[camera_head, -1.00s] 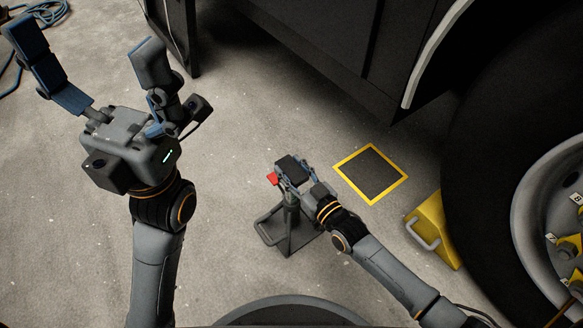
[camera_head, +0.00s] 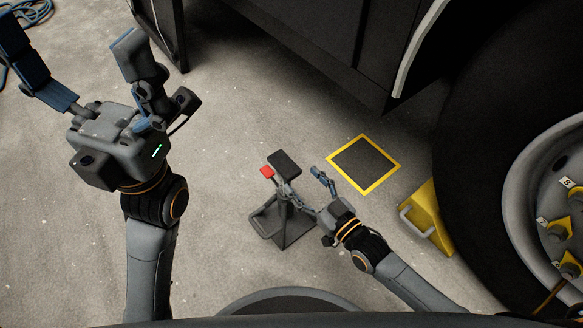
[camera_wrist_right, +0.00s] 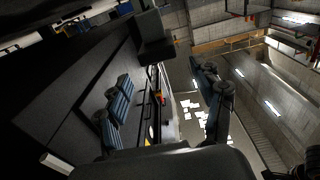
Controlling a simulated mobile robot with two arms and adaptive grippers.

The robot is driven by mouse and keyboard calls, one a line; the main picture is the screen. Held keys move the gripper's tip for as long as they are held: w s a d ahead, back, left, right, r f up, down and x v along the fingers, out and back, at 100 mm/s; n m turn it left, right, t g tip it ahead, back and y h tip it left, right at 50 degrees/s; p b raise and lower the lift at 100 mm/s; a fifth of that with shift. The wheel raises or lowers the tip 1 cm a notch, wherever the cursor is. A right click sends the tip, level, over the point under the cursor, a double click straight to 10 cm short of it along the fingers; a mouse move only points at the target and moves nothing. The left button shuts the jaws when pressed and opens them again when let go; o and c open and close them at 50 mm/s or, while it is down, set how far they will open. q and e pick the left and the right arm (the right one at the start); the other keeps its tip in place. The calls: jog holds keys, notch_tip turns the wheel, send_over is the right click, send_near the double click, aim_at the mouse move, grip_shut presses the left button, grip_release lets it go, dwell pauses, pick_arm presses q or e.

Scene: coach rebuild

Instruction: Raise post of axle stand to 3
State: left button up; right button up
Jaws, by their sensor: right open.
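The axle stand (camera_head: 286,240) stands upright on the floor at the centre of the head view, with a dark frame base and a black pad (camera_head: 285,163) on top of its post. A red piece (camera_head: 267,171) sticks out left of the post, just under the pad. My right gripper (camera_head: 304,186) is open beside the post, one finger close to it and the other to its right; I cannot tell whether it touches. In the right wrist view, the black pad (camera_wrist_right: 153,42) shows beyond the spread fingers. My left gripper (camera_head: 72,48) is open and empty at upper left. Any post markings are unreadable.
A yellow-bordered dark square (camera_head: 365,163) lies on the floor right of the stand. A yellow wheel chock (camera_head: 430,218) sits against the large tyre (camera_head: 475,130) at right. The dark vehicle body (camera_head: 330,45) overhangs behind. Floor left of the stand is clear.

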jog(key=v, duration=0.3)
jog(key=shift+s+d, duration=0.2)
jog(key=shift+s, duration=0.15)
